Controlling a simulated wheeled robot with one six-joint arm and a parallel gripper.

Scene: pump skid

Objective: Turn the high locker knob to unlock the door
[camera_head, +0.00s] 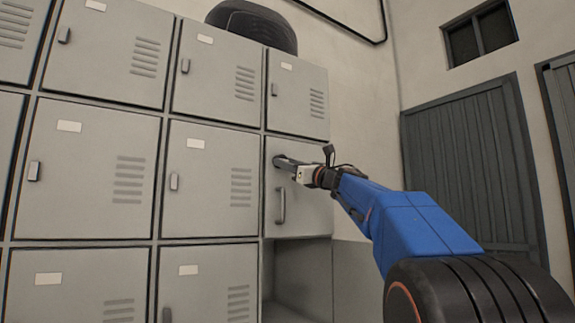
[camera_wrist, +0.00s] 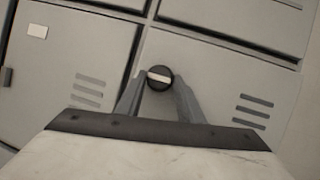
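The high locker knob (camera_wrist: 160,78) is a round black disc with a pale bar across its face. In the wrist view the bar lies nearly level, slightly tilted. My gripper (camera_head: 277,161) reaches the upper left of a closed locker door (camera_head: 312,212) in the right column, hiding the knob in the head view. In the wrist view my gripper's two grey fingers (camera_wrist: 159,83) stand either side of the knob, their tips close against its edges. They appear shut on it. A vertical handle (camera_head: 280,205) sits on the door below the gripper.
Closed grey lockers (camera_head: 92,168) fill the left. An open compartment (camera_head: 300,275) lies below the door. A dark rounded object (camera_head: 252,24) sits on top of the lockers.

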